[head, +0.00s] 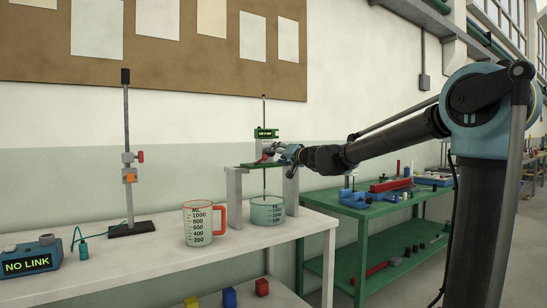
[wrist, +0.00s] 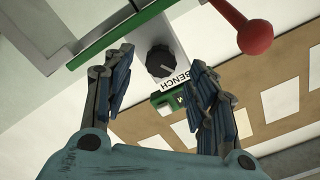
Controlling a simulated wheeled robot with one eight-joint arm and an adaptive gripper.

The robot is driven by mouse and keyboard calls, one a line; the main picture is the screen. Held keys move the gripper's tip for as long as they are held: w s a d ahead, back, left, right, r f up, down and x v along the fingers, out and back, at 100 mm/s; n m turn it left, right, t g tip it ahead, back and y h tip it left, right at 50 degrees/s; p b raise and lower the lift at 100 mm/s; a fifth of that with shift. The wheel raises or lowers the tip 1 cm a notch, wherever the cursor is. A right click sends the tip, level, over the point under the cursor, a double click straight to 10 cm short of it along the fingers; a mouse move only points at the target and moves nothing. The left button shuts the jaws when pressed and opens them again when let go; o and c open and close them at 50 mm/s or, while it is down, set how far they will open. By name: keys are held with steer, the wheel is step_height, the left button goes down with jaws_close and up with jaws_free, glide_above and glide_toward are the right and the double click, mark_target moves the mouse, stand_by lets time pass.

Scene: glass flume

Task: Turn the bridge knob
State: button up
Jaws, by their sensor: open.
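The knob (wrist: 160,61) is black and ridged, on a pale panel beside a white label reading BENCH, upside down in the wrist view. It appears between and just past the fingertips of my gripper (wrist: 157,66), which is open, with a finger on either side. I see no clear contact. In the head view my gripper (head: 276,151) is at the bridge (head: 236,185), a grey frame with a green top strip. The knob is hidden there. A small green display (head: 266,133) stands above the bridge.
A red ball on a red lever (wrist: 255,37) is close to the right finger. A glass beaker (head: 267,212) stands under the bridge, and a measuring jug (head: 202,224) with a red handle is left of it. A clamp stand (head: 127,160) and blue NO LINK box (head: 30,258) are farther left.

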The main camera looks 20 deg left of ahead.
mark_target(266, 147)
steer(key=shift+x, duration=2.25)
steer(key=c, duration=1)
